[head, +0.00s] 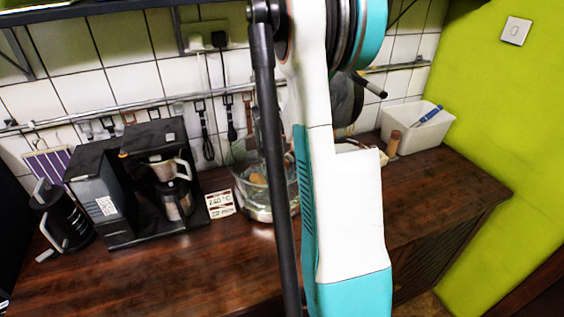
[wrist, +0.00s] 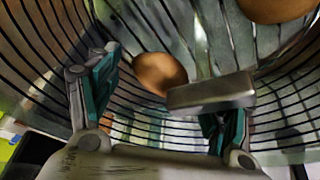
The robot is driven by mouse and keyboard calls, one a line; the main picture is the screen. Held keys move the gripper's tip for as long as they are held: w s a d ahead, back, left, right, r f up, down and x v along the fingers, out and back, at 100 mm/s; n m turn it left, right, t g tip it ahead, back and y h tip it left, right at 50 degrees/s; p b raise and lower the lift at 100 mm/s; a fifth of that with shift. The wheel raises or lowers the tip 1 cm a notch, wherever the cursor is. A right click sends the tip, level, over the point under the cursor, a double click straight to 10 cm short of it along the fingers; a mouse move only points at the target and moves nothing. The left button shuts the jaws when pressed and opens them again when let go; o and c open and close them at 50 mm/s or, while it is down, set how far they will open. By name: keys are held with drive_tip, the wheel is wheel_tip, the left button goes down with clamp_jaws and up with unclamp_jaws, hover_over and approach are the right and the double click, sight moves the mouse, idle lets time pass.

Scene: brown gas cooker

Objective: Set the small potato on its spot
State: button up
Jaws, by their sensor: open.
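In the wrist view, a brown, rounded potato-like thing (wrist: 158,72) lies beyond and between the fingers of my gripper (wrist: 160,98). The gripper is open, and nothing is visibly held in it. A second brown, rounded thing (wrist: 277,8) is cut off at the top right edge. I cannot tell which of the two is the small potato. Both appear against a curved, ribbed, see-through wall (wrist: 50,65). A grey bar (wrist: 210,92) covers the first one's lower right edge; I cannot tell what it belongs to. In the head view, my arm hides the gripper.
A glass bowl (head: 248,195) with a tan thing inside stands on the brown worktop (head: 185,268), partly behind my arm. A card (head: 220,204) and a black coffee machine (head: 118,226) stand left of it. A white bin (head: 437,128) stands at the back right. The front worktop is clear.

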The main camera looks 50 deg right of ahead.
drive_tip(key=p+v, duration=0.2)
drive_tip(key=v, duration=1)
drive_tip(key=shift+r, duration=0.1)
